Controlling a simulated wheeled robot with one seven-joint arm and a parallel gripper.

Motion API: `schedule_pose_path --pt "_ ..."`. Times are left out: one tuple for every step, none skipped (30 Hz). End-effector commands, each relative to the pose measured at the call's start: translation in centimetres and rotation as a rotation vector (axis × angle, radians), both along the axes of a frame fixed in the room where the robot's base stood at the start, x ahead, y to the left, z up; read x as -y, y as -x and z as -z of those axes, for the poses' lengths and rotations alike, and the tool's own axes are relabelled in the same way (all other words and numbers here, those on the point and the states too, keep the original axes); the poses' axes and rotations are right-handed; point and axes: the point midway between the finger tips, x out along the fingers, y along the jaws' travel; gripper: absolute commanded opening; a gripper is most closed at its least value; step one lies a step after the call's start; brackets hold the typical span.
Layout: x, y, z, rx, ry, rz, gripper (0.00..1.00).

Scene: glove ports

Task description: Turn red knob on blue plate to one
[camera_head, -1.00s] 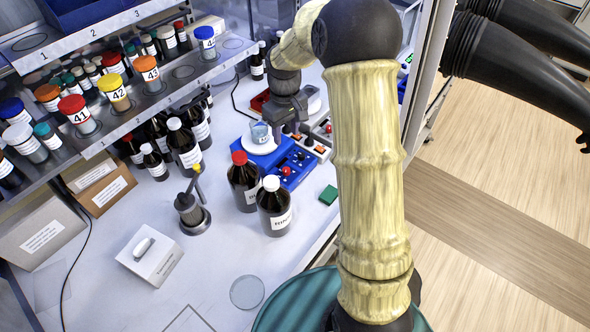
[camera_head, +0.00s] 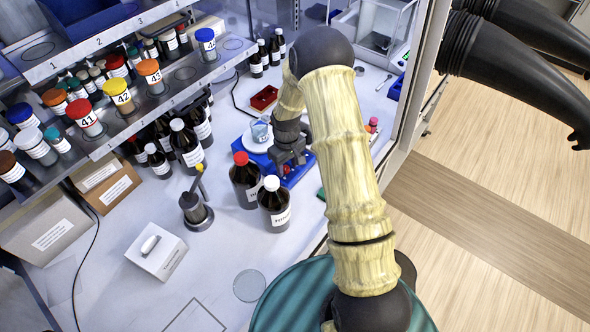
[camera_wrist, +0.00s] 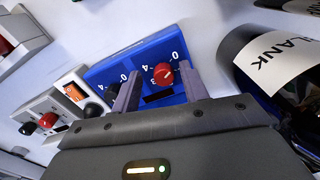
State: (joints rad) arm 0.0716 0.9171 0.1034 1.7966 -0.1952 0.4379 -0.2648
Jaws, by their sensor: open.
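The blue plate (camera_wrist: 118,67) fills the middle of the wrist view, with white digits printed on it. A red knob (camera_wrist: 163,73) with a white mark stands on it, beside digits including 0 and 4. My gripper (camera_wrist: 158,76) is open, one finger on each side of the red knob in the picture. I cannot tell whether either finger touches it. The left finger hides part of the plate. In the head view my gripper (camera_head: 289,160) is over the blue plate (camera_head: 292,181), and hides much of it.
The bottle labelled BLANK (camera_wrist: 275,62) is close to the right finger. Left are a box with an orange display (camera_wrist: 74,92) and a box with red and black knobs (camera_wrist: 47,120). In the head view, a red-capped bottle (camera_head: 245,182) and white-capped bottle (camera_head: 273,207) stand near the plate.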

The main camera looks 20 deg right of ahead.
Motion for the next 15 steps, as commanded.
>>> schedule_pose_path --pt "-0.08 -0.02 0.08 0.0 0.0 -0.002 0.44" --pt "-0.12 -0.02 0.14 0.001 0.0 -0.002 0.44" --pt "-0.14 -0.02 0.18 0.001 0.0 -0.003 0.44" --pt "-0.16 -0.03 0.19 0.001 0.0 -0.003 0.44" --pt "-0.17 -0.02 0.19 0.001 0.0 -0.003 0.44" --pt "-0.18 -0.03 0.19 0.001 0.0 -0.003 0.44" --pt "-0.2 -0.02 0.19 0.001 0.0 -0.003 0.44" --pt "-0.21 -0.02 0.19 0.001 0.0 -0.004 0.44" --pt "-0.21 -0.01 0.19 0.001 0.0 -0.004 0.4" --pt "-0.21 -0.02 0.18 0.001 0.0 -0.003 0.34" --pt "-0.17 -0.02 0.18 0.001 0.0 -0.003 0.28" --pt "-0.13 -0.01 0.18 0.001 0.0 -0.002 0.21" --pt "-0.08 -0.01 0.18 0.001 0.0 -0.001 0.15" --pt "-0.04 -0.01 0.18 0.0 0.0 0.0 0.09" --pt "0.04 -0.01 0.17 0.0 0.0 0.001 0.01"
